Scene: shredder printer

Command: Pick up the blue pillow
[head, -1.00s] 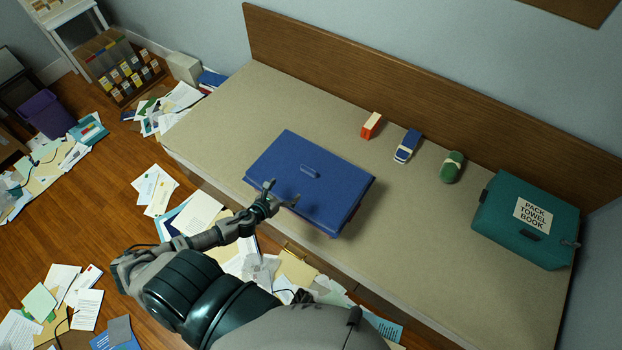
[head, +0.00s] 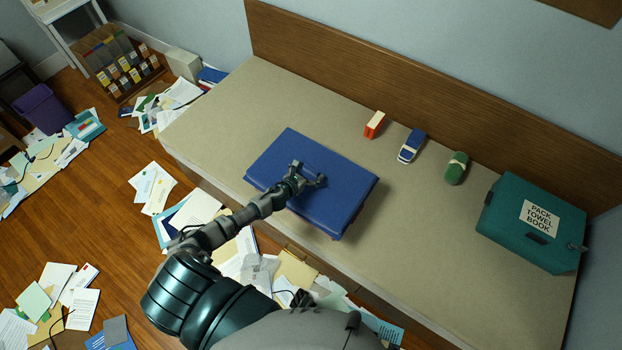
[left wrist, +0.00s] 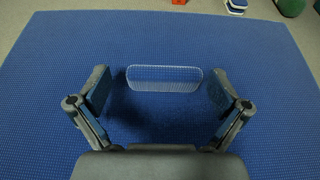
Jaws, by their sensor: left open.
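The blue pillow (head: 337,192) is a thick, flat, box-like rectangle lying on the beige bed-like surface. It also fills most of the left wrist view (left wrist: 60,75), with a raised rounded tab or handle (left wrist: 163,78) on its top. My left gripper (head: 311,174) is over the middle of the pillow, at the tab, which it partly hides in the head view. In the left wrist view my open fingers (left wrist: 160,92) stand on either side of the tab, apart from it. My right gripper is not in view.
A red box (head: 374,124), a blue and white item (head: 411,146) and a green roll (head: 456,168) lie behind the pillow. A teal bag (head: 530,225) stands at the right. A wooden board (head: 420,110) backs the surface. Papers (head: 155,190) litter the floor.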

